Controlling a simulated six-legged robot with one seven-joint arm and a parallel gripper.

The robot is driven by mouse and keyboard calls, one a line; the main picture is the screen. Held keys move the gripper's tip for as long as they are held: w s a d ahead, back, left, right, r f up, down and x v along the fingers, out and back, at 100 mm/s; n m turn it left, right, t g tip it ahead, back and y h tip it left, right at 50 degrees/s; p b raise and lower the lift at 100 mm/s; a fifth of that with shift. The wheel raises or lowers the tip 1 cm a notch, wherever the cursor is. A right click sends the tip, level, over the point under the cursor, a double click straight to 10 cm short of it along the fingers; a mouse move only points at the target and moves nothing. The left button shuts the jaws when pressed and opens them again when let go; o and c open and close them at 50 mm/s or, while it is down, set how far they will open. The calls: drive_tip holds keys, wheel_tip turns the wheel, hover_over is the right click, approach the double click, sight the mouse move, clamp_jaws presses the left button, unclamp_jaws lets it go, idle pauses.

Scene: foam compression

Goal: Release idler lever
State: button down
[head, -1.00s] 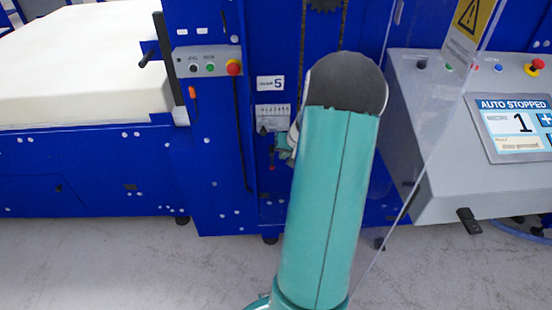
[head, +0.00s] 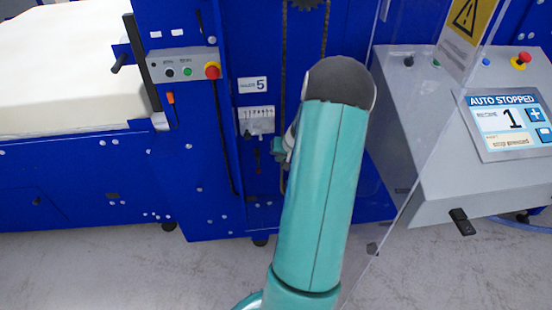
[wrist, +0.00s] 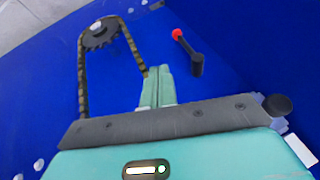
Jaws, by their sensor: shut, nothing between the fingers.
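In the wrist view, a black lever with a red knob (wrist: 188,53) sticks out from the blue machine panel. It lies just right of my gripper (wrist: 158,72), with a visible gap in the picture. My gripper's two teal fingers are shut together with nothing between them. The fingertips lie close to the right run of a chain (wrist: 82,75) that loops round a dark sprocket (wrist: 99,32). In the head view, my gripper (head: 279,150) is small and partly hidden behind my arm, in front of the blue panel.
A clear guard panel (head: 420,160) and a grey console (head: 440,190) reading "AUTO STOPPED" stand at right. White foam (head: 65,65) lies at left.

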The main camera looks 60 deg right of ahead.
sight(258, 161)
drive_tip(key=w+a+x, duration=0.1)
drive_tip(key=x, duration=1)
drive_tip(key=shift+w+a+r, duration=0.25)
drive_tip(key=shift+a+r, duration=0.05)
drive_tip(key=shift+a, duration=0.15)
